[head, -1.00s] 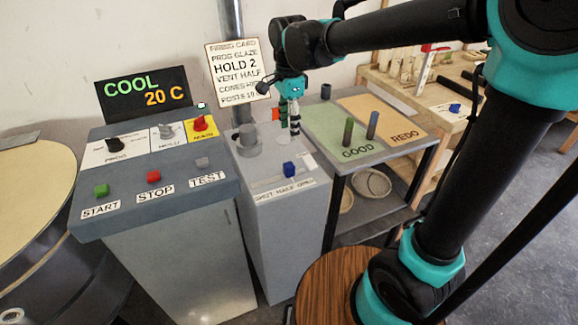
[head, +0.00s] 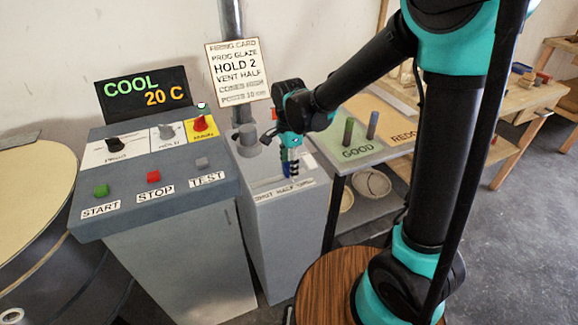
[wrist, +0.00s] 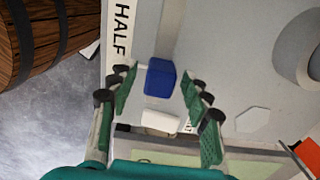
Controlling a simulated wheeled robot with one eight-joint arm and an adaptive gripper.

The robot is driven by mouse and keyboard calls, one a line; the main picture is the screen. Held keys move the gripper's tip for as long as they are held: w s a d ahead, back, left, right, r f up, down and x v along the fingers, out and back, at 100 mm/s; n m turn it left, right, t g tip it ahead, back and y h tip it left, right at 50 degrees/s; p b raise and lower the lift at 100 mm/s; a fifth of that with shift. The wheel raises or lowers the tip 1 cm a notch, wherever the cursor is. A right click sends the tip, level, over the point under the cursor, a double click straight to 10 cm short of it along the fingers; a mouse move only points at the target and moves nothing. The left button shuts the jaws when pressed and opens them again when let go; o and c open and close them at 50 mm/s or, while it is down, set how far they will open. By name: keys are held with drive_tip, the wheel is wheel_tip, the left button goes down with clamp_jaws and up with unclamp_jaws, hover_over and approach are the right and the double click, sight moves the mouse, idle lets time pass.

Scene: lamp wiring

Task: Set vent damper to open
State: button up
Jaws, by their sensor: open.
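The vent damper's blue slider knob (wrist: 160,77) sits in a slot on top of the grey vent post (head: 285,225). The printed strip (head: 286,190) along its front edge reads SHUT, HALF, OPEN. In the wrist view, the HALF label (wrist: 121,28) is up and left of the knob. My gripper (head: 290,172) is down over the post top. In the wrist view, its open fingers (wrist: 160,90) are on either side of the knob, with a gap at each side. In the head view the gripper hides most of the knob.
A short grey cylinder (head: 247,134) stands behind the slot. The control panel (head: 155,205) with buttons is at left. The shelf table (head: 372,152) with GOOD and REDO areas is at right.

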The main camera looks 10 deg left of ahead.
drive_tip(key=shift+f, duration=0.1)
drive_tip(key=shift+c, duration=0.4)
clamp_jaws()
drive_tip(key=shift+w+d, duration=0.65)
drive_tip(key=shift+d, duration=0.35)
drive_tip(key=shift+w+d, duration=0.6)
drive_tip(key=shift+d, duration=0.4)
drive_tip(key=shift+o, duration=0.4)
unclamp_jaws()
drive_tip(key=shift+d, duration=0.1)
wheel_tip(320, 180, up, 12)
